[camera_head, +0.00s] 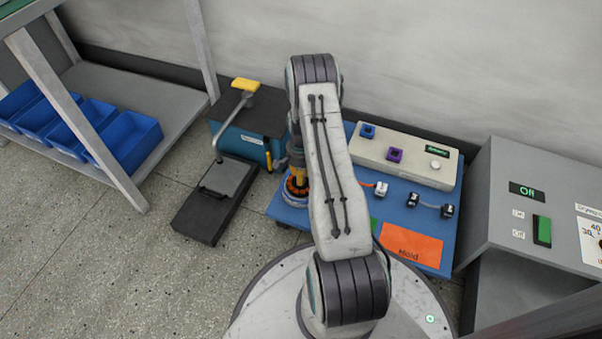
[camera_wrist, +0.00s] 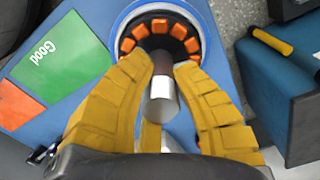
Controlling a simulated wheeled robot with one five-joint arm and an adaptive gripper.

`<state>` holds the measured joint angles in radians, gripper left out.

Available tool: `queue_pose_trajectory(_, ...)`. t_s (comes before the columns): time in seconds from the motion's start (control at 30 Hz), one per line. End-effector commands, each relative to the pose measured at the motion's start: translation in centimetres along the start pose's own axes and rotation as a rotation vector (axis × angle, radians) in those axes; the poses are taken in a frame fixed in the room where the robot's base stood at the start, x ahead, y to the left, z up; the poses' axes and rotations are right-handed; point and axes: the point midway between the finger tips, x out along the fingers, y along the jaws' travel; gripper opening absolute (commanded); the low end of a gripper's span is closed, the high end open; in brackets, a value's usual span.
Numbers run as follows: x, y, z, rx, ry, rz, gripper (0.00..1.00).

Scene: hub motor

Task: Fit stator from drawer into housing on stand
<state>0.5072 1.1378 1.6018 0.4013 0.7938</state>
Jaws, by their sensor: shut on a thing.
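The stator, with orange coils on a dark ring, shows in the wrist view (camera_wrist: 129,45) and under my gripper in the head view (camera_head: 297,187). A silver shaft (camera_wrist: 162,88) stands at its middle. My gripper (camera_wrist: 167,64) has its yellow fingers closed around the shaft, pointing down at the ring. The housing, a white and blue ring (camera_wrist: 119,22), surrounds the coils in the wrist view; it also shows in the head view (camera_head: 291,200). The stator looks centred in it, but I cannot tell how deep it sits. My arm hides part of the stand.
A blue board carries a green "Good" patch (camera_wrist: 62,52), an orange "Hold" patch (camera_head: 411,245) and a pale control box (camera_head: 405,160). A teal cabinet (camera_head: 240,145) with a yellow-handled lever and a low dark box (camera_head: 197,222) stand left. Blue bins (camera_head: 130,143) sit on a shelf.

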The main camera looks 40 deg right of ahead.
Motion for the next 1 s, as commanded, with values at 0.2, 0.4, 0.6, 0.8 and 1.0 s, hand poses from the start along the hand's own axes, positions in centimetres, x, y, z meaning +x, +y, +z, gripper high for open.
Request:
queue_pose_trajectory(0.2,-0.1,-0.1,-0.1,0.000,0.001,-0.001,0.00)
queue_pose_trajectory(0.4,0.1,-0.1,-0.1,0.000,0.001,-0.001,0.00)
queue_pose_trajectory(0.6,0.8,0.0,0.0,0.000,0.000,0.000,0.00)
queue_pose_trajectory(0.8,1.3,-0.1,-0.1,0.000,0.001,-0.001,0.00)
queue_pose_trajectory(1.0,1.4,-0.1,-0.1,0.000,0.002,-0.002,0.00)
